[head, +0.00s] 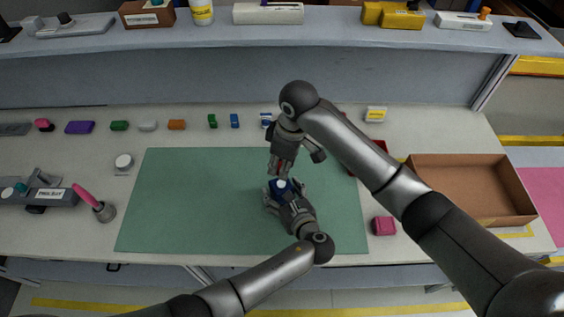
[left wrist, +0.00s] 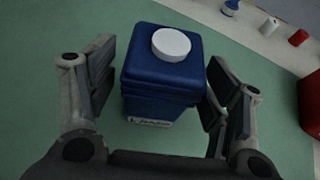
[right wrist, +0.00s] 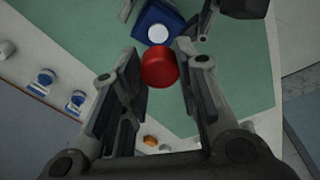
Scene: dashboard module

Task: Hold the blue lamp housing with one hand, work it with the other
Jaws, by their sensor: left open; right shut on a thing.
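The blue lamp housing (left wrist: 160,78) stands on the green mat, with a white round disc (left wrist: 171,43) on top and a pale label low on its near side. It shows in the head view (head: 274,187), partly hidden by grippers. My left gripper (left wrist: 160,90) is open, with one finger on each side of the housing and a small gap visible. My right gripper (head: 281,167) is above the housing. It is shut on a red cylinder (right wrist: 158,68), held at its fingertips. In the right wrist view the cylinder appears close to the housing's white disc; contact cannot be told.
The green mat (head: 180,205) is clear to the left. A brown open box (head: 470,172) stands at right, near a pink block (head: 383,226). Small coloured pieces line the back. A pink-handled tool (head: 88,198) stands at left. A loaded shelf (head: 330,40) runs behind.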

